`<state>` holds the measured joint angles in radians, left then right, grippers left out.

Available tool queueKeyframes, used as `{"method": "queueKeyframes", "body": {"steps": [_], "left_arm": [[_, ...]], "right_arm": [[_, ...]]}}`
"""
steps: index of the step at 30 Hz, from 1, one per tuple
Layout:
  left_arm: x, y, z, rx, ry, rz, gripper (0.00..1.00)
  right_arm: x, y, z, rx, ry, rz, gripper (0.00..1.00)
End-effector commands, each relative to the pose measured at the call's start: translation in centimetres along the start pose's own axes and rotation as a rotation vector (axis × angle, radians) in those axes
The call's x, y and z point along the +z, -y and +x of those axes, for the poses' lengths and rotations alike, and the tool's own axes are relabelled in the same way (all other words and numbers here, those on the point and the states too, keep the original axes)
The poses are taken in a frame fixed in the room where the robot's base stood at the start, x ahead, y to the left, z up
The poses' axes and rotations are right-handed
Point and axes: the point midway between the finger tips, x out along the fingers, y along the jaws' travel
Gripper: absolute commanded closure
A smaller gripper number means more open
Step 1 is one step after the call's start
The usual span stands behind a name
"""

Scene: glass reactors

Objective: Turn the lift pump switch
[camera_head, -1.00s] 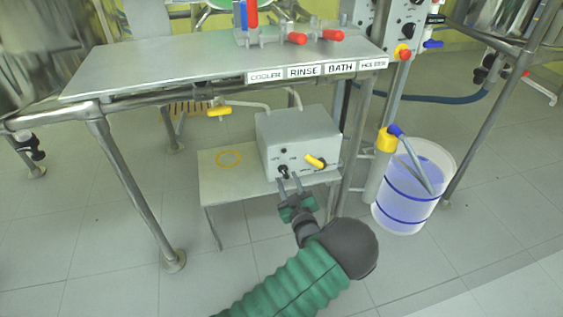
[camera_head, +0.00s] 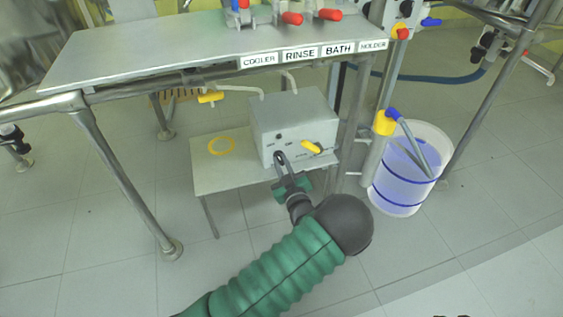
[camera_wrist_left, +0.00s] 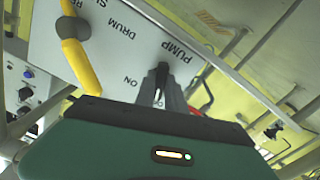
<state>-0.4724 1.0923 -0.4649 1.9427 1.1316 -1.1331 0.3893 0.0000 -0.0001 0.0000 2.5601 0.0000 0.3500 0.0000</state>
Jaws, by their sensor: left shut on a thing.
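The pump box (camera_head: 292,122) is a light grey box on a low shelf under the steel bench. Its front carries a black switch knob (camera_wrist_left: 162,72), which the left wrist view shows beside the label "PUMP", with "ON" nearby. My left gripper (camera_head: 281,160) reaches the box front from below, and its fingers are shut on this black knob. In the left wrist view the fingers (camera_wrist_left: 160,88) meet at the knob and hide part of it. A yellow handle (camera_head: 312,147) sits on the same face, to the right of my gripper.
The steel bench (camera_head: 150,50) with labels "COOLER", "RINSE", "BATH" and "HOLDER" overhangs the box. A bench leg (camera_head: 125,180) stands at left. A bucket of bluish liquid (camera_head: 405,180) stands at right. The low shelf (camera_head: 215,178) is mostly bare left of the box.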

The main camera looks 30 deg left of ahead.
Motion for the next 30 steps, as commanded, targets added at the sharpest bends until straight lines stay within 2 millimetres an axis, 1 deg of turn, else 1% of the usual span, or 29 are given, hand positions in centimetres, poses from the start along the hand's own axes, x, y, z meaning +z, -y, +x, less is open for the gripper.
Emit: {"method": "queueKeyframes", "body": {"steps": [1, 8, 14, 24, 30], "left_arm": [[-0.3, -0.1, 0.3, 0.001, -0.007, -0.002, 1.0], [-0.5, -0.1, 0.4, 0.001, -0.009, 0.027, 1.0], [-0.8, -0.2, 0.5, 0.001, -0.009, 0.116, 1.0], [-1.0, -0.2, 0.5, 0.0, -0.011, 0.406, 1.0], [-0.9, -0.2, 0.5, 0.0, -0.011, 0.595, 1.0]], "right_arm": [[0.0, 0.0, 0.0, 0.0, 0.0, 0.0, 0.58], [-0.1, 0.0, -0.6, 0.0, 0.0, 0.0, 0.58], [-0.5, 0.0, -2.1, 0.0, 0.0, 0.0, 0.58], [-1.3, 0.0, -5.6, 0.0, 0.0, 0.0, 0.58], [-1.7, 0.0, -7.2, 0.0, 0.0, 0.0, 0.58]]}}
